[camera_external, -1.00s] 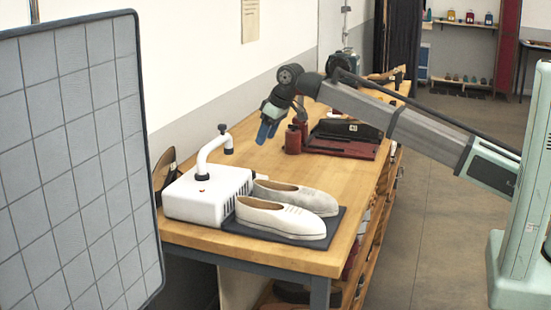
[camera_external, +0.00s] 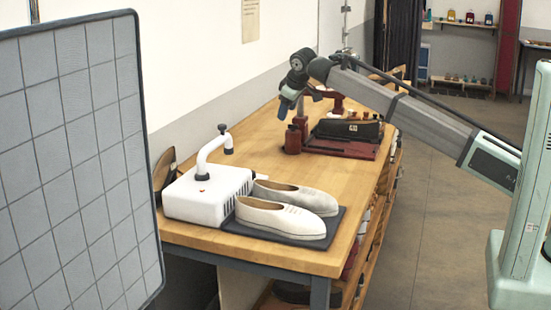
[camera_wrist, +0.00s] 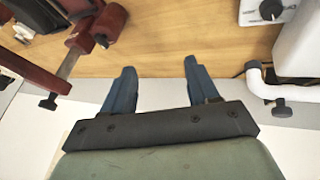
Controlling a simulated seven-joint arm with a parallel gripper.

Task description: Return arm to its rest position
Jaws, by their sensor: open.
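My gripper (camera_external: 283,106) hangs above the far part of the wooden workbench (camera_external: 262,152), pointing down, in the external view. In the wrist view its two blue fingers (camera_wrist: 158,82) stand apart with nothing between them, so it is open and empty. My arm reaches in from the right, above the bench.
A pair of pale shoes (camera_external: 280,218) sits on a dark mat (camera_external: 232,224) beside a white machine with a curved pipe (camera_external: 188,198). A gridded panel (camera_external: 75,160) stands left.

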